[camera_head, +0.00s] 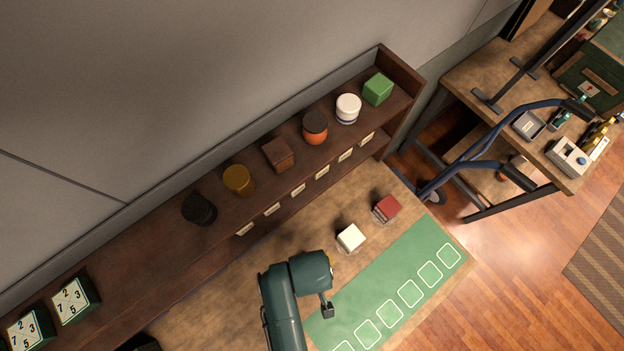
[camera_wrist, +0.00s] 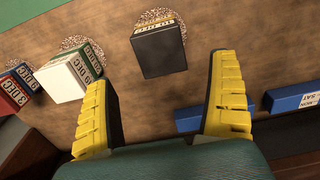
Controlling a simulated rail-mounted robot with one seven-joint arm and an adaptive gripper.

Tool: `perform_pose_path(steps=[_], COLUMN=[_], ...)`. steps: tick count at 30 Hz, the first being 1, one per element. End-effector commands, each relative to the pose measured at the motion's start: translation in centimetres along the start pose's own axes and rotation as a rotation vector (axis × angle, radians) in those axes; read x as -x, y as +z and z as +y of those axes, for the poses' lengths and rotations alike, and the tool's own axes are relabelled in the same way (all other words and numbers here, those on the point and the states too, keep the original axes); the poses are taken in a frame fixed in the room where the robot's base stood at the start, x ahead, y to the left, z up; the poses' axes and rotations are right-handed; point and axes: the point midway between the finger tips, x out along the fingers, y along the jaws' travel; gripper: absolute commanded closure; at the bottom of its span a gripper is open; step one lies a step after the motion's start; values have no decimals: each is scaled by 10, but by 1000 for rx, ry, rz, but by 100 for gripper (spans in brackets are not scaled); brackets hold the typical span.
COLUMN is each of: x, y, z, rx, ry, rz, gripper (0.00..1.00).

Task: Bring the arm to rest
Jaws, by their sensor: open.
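My gripper (camera_head: 327,309) hangs at the end of my bent arm, over the counter beside the green mat in the head view. In the wrist view its two yellow-padded fingers (camera_wrist: 163,75) stand wide apart, with nothing held between them. A black block (camera_wrist: 160,52) with lettering on its edge lies on the counter beyond the fingers, apart from them. A white block (camera_wrist: 65,80) and a red block (camera_wrist: 12,97) lie to its left. In the head view the white block (camera_head: 350,238) and red block (camera_head: 386,208) are right of my arm, which hides part of the counter.
The green mat (camera_head: 385,290) with outlined squares looks empty where visible. A raised wooden shelf (camera_head: 120,258) behind the counter holds several jars and blocks, plus number cards (camera_head: 75,300) at left. Blue bars (camera_wrist: 292,97) show in the wrist view. A workbench (camera_head: 480,75) stands at right.

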Motion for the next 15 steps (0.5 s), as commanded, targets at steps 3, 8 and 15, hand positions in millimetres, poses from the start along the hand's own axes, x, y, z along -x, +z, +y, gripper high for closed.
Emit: perform_pose_path(steps=[3,8,15], x=[24,37,38], y=[0,0,0], z=[0,0,0], rx=[0,0,0], ry=[0,-1,-1], rz=[1,-1,-1], gripper=[9,9,9])
